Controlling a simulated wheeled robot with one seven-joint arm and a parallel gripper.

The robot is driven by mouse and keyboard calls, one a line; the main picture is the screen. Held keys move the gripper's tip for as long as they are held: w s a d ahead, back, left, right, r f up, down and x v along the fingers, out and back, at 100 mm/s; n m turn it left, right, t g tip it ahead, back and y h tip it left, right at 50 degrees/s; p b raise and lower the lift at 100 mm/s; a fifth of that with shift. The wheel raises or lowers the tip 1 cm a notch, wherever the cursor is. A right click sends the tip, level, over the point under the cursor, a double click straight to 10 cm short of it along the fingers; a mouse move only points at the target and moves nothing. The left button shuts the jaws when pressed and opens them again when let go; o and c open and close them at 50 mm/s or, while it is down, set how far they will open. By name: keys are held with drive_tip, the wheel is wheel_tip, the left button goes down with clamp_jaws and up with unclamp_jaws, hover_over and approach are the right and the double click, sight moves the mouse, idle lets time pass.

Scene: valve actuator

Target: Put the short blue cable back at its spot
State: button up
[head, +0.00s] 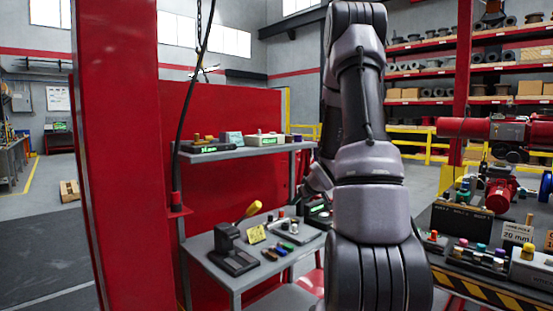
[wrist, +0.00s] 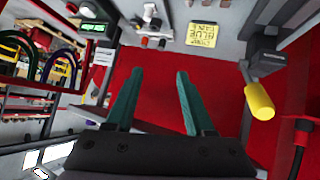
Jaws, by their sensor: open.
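My gripper (wrist: 160,74) shows in the wrist view with two teal fingers apart and nothing between them. In the head view my arm hides the gripper. I cannot pick out the short blue cable for certain. No labelled cable spot is clear.
A black device with a yellow handle (wrist: 260,100) stands right of my fingers; the head view shows it on the lower grey bench (head: 232,250). A shelf (head: 230,153) holds instruments above it. A red post (head: 118,150) stands left. A cluttered dark table (head: 490,262) stands right.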

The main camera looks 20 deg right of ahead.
drive_tip(key=s+a+r+m+g+h, duration=0.1)
drive_tip(key=s+a+r, duration=0.2)
drive_tip(key=r, duration=0.3)
drive_tip(key=s+a+r+m, duration=0.1)
drive_tip(key=s+a+r, duration=0.15)
drive_tip(key=r, duration=0.25)
drive_tip(key=s+a+r+m+g+y, duration=0.1)
drive_tip(key=s+a+r+m+y, duration=0.1)
drive_tip(key=s+a+r, duration=0.3)
drive_tip(key=s+a+r+m+g+y, duration=0.1)
drive_tip(key=s+a+r, duration=0.4)
drive_tip(key=s+a, duration=0.7)
drive_tip(key=s+y, duration=0.1)
drive_tip(key=s, duration=0.6)
drive_tip(key=shift+a+r+m+g, duration=0.15)
drive_tip(key=shift+a+m+g, duration=0.15)
drive_tip(key=shift+m, duration=0.1)
